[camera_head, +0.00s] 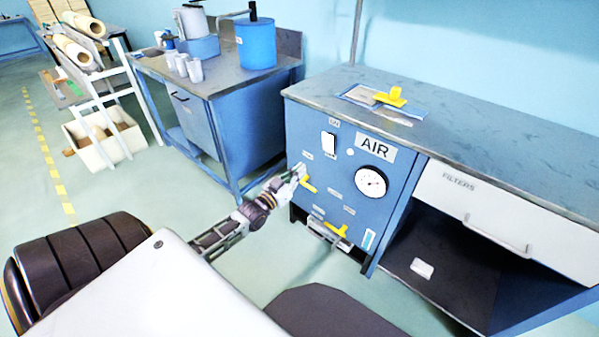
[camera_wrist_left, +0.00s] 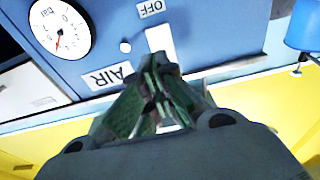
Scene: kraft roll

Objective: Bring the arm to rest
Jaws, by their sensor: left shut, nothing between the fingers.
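My left gripper (camera_head: 299,171) is in front of the blue AIR panel (camera_head: 317,215), at its left side near a yellow lever (camera_head: 308,185). In the left wrist view the gripper (camera_wrist_left: 160,75) is shut and empty, with its fingertips over the panel near a white switch plate (camera_wrist_left: 161,42). I cannot tell whether the fingers touch the panel. My left arm (camera_head: 240,222) reaches forward from the lower left. My right gripper does not show.
The panel carries a gauge (camera_head: 371,181) and a lower yellow handle (camera_head: 337,229). A bench (camera_head: 480,130) with a yellow-handled item (camera_head: 391,97) on top and a FILTERS drawer (camera_head: 500,215) stands right. A second bench (camera_head: 232,80) holds a blue canister (camera_head: 256,43).

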